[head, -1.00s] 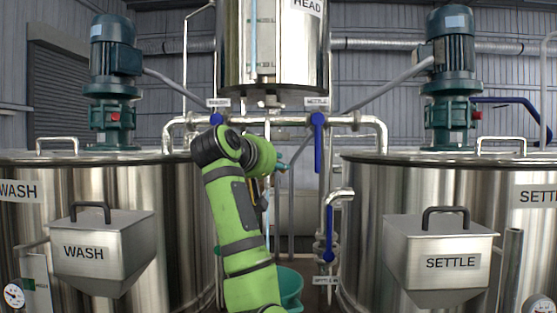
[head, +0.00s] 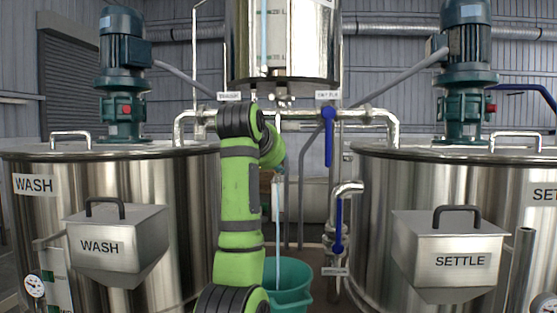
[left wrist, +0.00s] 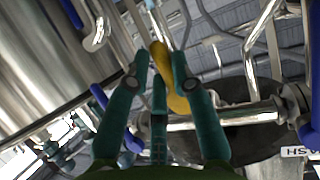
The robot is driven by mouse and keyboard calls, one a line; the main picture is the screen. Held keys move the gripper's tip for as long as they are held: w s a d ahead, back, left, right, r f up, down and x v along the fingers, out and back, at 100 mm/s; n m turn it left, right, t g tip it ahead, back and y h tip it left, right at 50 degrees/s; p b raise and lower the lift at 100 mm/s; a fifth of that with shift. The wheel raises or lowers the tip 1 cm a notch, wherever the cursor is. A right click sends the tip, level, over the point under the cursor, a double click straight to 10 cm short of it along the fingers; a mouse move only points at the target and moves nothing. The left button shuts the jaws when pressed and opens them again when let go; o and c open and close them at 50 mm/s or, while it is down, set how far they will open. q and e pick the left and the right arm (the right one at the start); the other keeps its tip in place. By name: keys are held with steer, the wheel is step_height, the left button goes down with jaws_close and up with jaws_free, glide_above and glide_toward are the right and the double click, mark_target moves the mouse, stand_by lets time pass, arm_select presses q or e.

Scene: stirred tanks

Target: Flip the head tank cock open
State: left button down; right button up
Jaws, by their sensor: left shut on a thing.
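The steel head tank (head: 310,62) hangs at the top middle of the head view, with pipes and valves below it. My left arm reaches up in front of them, and my left gripper (head: 279,163) is mostly hidden behind its own wrist. In the left wrist view its teal fingers (left wrist: 160,68) are closed around a yellow cock handle (left wrist: 164,62). A thin pale stream (head: 278,235) falls from below the gripper into a teal bucket (head: 292,298). My right gripper is not in view.
The wash tank (head: 190,215) stands at left and the settle tank (head: 370,215) at right, each with a hopper in front. A blue valve lever (head: 329,138) hangs right of my arm, and another (head: 339,225) is lower down. Crossing pipes surround the gripper closely.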

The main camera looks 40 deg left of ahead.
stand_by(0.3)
arm_select(q)
steer(key=c, duration=1)
jaws_free()
steer(key=shift+c, duration=0.2)
steer(key=shift+a, duration=0.1)
steer(key=v, duration=0.7)
steer(key=shift+s, duration=0.25)
steer(key=shift+r, duration=0.1)
